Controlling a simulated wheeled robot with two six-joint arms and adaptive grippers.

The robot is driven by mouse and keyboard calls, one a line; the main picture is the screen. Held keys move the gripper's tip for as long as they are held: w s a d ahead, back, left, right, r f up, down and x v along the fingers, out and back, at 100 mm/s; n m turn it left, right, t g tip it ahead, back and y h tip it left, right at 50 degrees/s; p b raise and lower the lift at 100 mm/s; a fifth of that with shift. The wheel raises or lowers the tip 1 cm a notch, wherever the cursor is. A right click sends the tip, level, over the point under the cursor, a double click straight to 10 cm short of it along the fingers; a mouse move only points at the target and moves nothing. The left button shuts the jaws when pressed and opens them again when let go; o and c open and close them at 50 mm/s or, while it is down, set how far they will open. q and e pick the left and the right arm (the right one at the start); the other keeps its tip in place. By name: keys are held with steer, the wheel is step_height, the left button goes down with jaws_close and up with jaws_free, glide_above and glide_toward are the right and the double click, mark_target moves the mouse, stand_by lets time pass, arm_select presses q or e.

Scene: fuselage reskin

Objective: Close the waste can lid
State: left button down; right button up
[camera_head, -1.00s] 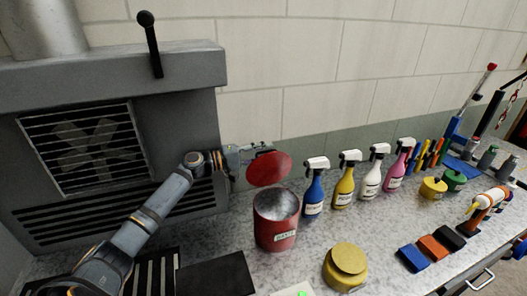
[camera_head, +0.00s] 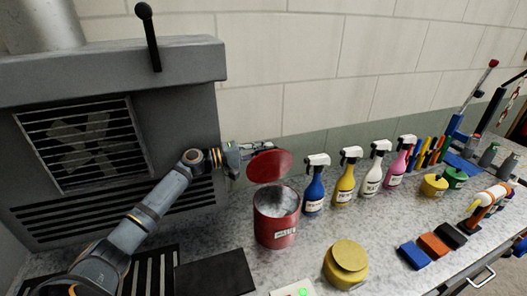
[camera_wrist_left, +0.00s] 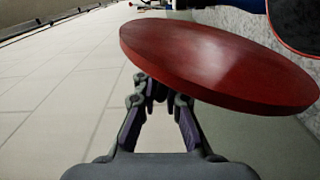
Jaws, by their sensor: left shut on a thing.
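The red waste can (camera_head: 274,229) stands open on the counter, with a pale label and grey content showing inside. Its round red lid (camera_head: 269,166) is tilted up above the can's back rim. My left gripper (camera_head: 268,149) is at the lid's back edge, shut on the lid; its fingertips are partly hidden behind it. In the left wrist view the lid (camera_wrist_left: 220,62) spreads from the fingertips (camera_wrist_left: 157,97) to the right. My right gripper is not in view.
A blue spray bottle (camera_head: 314,190) stands close right of the can, with several more bottles beyond. A yellow container (camera_head: 346,266) stands in front right. A grey vented unit (camera_head: 120,110) is at left, and the wall is behind.

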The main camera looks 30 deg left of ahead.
mark_target(272, 166)
arm_select(q)
steer(key=s+d+m+b, duration=0.1)
steer(key=m+b, duration=0.1)
steer(key=b, duration=0.2)
steer(key=s+d+f+m+b, duration=0.1)
steer(key=s+d+m+b, duration=0.1)
steer(key=b, duration=0.3)
steer(key=s+d+f+m+b, duration=0.1)
steer(key=d+m+b, duration=0.1)
steer(key=b, duration=0.2)
steer(key=shift+s+d, duration=0.1)
steer(key=shift+s, duration=0.15)
steer(key=shift+s+d+r+b, duration=0.15)
steer(key=shift+d+b, duration=0.05)
steer(key=shift+b, duration=0.45)
steer(key=shift+r+m, duration=0.1)
steer(key=shift+m, duration=0.2)
steer(key=c, duration=1.4)
jaws_free()
steer(key=shift+c, duration=0.2)
